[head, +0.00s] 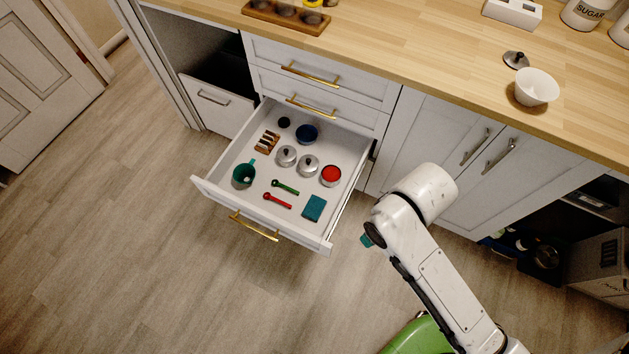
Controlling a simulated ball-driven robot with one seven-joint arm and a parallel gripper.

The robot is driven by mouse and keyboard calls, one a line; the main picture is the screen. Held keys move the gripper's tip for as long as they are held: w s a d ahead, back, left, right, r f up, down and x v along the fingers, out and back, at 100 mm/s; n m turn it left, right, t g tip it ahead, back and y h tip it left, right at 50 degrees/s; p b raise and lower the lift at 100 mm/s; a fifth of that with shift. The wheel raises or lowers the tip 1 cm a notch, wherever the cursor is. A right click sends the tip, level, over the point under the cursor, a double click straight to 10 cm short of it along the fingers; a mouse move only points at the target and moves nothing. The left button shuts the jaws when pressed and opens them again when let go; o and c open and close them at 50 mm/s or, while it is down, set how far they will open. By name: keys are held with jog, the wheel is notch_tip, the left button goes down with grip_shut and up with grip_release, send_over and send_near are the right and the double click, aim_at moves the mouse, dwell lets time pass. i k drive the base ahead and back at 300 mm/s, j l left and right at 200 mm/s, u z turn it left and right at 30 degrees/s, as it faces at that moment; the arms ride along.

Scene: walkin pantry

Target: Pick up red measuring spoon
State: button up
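The red measuring spoon (278,201) lies flat in the open drawer (222,197), near its front wall. A green measuring spoon (286,187) lies just behind it. A teal block-like item (313,208) is to its right and a green mug (243,176) to its left. My arm reaches up from the lower right, and its upper end is to the right of the drawer, apart from the spoon.
Behind the spoons stand two metal-lidded pots (308,166), a red-topped tin (331,175), a blue bowl (307,134) and a toast rack (267,142). The drawer's right wall (350,200) lies between the spoon and my arm. Floor (150,270) in front is clear.

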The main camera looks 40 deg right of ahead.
aim_at(266, 195)
jog(key=z, duration=1.65)
jog(key=u, duration=1.65)
jog(key=i+l+u, duration=0.55)
jog(key=i+u, duration=0.15)
